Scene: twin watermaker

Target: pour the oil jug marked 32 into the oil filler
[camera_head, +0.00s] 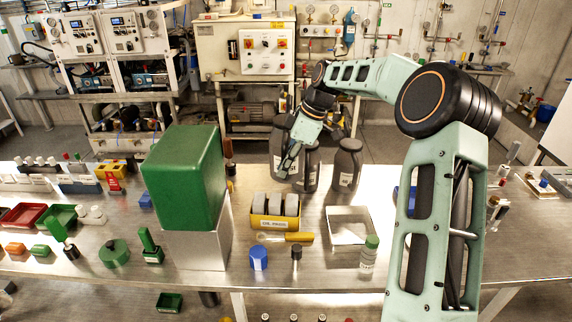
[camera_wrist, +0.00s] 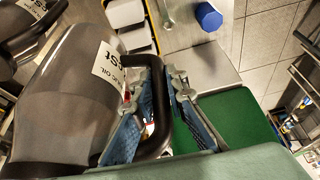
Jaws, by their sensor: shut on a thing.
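A dark grey jug (camera_wrist: 65,100) with a black loop handle (camera_wrist: 160,120) fills the left of the wrist view. Its white label shows "cSt" and "OIL"; the number is not readable. My gripper (camera_wrist: 163,80) is shut on that handle. In the head view my gripper (camera_head: 291,160) is at the far side of the bench, partly covering the held jug (camera_head: 279,148). Two more dark jugs, one in the middle (camera_head: 311,170) and one at right (camera_head: 347,164), stand beside it. I cannot pick out the oil filler for certain.
A tall green block (camera_head: 186,175) on a metal stand (camera_head: 195,250) rises left of the jugs. Nearer are a yellow OIL PADS box (camera_head: 272,223), a metal tray (camera_head: 349,240), a blue cap (camera_head: 258,257) and a green-capped bottle (camera_head: 368,258). Small items crowd the left bench.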

